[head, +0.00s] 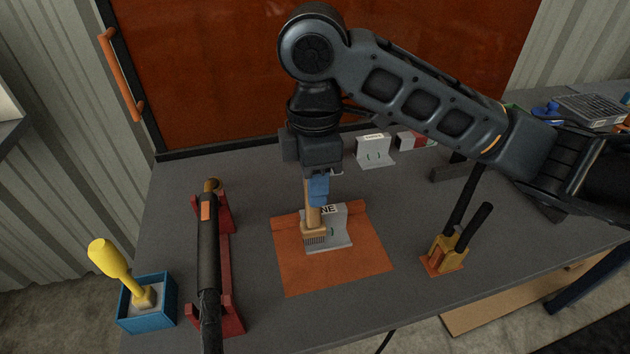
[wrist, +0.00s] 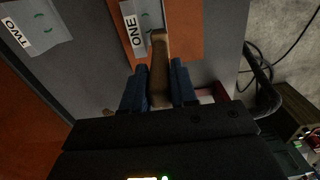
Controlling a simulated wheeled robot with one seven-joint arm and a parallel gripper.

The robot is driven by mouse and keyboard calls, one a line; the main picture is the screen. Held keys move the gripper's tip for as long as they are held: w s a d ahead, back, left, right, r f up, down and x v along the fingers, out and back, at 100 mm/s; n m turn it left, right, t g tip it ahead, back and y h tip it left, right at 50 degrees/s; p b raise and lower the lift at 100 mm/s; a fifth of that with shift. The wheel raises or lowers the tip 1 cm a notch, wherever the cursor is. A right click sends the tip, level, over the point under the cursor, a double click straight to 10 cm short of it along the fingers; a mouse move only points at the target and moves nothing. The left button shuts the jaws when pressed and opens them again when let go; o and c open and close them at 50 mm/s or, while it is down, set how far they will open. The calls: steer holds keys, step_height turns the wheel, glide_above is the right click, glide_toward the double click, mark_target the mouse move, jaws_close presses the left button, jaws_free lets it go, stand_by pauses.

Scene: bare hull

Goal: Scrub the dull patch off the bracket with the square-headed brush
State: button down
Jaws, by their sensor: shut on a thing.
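My gripper (head: 318,188) is shut on the wooden handle of the square-headed brush (head: 314,233), which points down. The handle also shows between my blue fingers in the wrist view (wrist: 160,60). The grey bracket (head: 340,228) stands on an orange mat (head: 335,275); its label reads ONE in the wrist view (wrist: 146,20). The brush head is in front of the bracket's left part and hides some of it; I cannot tell whether the bristles touch it. A small green mark shows on the bracket. I cannot make out the dull patch.
A second bracket (head: 375,150), labelled TWO in the wrist view (wrist: 38,32), stands behind. A yellow-handled tool (head: 110,260) stands in a blue box (head: 148,318) at left. A black tube (head: 208,255) lies on a red stand (head: 231,310). A yellow clamp (head: 447,252) stands right of the mat.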

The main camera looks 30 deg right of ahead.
step_height(320, 180, up, 4)
steer(key=p, duration=0.3)
steer(key=shift+f, duration=0.15)
steer(key=shift+r, duration=1)
